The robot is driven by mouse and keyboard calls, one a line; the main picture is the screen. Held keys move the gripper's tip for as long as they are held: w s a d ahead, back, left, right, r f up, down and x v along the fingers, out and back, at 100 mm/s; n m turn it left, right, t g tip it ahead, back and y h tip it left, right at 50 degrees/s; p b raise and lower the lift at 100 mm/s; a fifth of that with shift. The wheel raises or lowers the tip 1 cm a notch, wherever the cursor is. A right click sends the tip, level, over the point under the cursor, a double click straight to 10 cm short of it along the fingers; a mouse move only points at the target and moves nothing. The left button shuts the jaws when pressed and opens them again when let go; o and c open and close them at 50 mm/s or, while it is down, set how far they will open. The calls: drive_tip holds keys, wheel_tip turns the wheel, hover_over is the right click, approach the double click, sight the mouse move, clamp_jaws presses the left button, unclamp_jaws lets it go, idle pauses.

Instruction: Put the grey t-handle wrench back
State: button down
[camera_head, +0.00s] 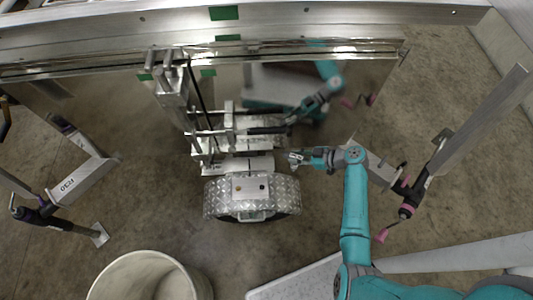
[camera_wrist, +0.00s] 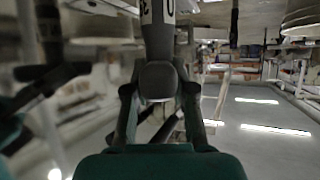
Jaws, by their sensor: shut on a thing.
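My gripper (camera_head: 294,158) is at the end of the teal arm, just right of the silver trailer assembly in the head view. In the wrist view my gripper (camera_wrist: 158,100) has its two dark fingers closed on either side of a grey, round-ended piece (camera_wrist: 159,82). This appears to be the grey t-handle wrench, though its T shape cannot be made out. A pale band with dark characters shows above it. In the head view the held piece is too small to tell apart from the gripper. I cannot tell where the wrench's storage place is.
A silver checker-plate fender (camera_head: 220,197) sits just below and left of my gripper. An aluminium trailer beam (camera_head: 120,47) crosses the back. A jack with pink parts (camera_head: 407,200) stands at right. A white bucket (camera_head: 145,262) is at front left.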

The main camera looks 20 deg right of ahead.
drive_tip(key=w+a+r+x, duration=0.1)
drive_tip(key=r+x, duration=0.1)
drive_tip(key=x, duration=1)
drive_tip(key=shift+r, duration=0.15)
drive_tip(key=c, duration=1.2)
unclamp_jaws()
drive_tip(key=shift+c, duration=0.2)
drive_tip(key=v, duration=1.2)
drive_tip(key=shift+s+a, duration=0.1)
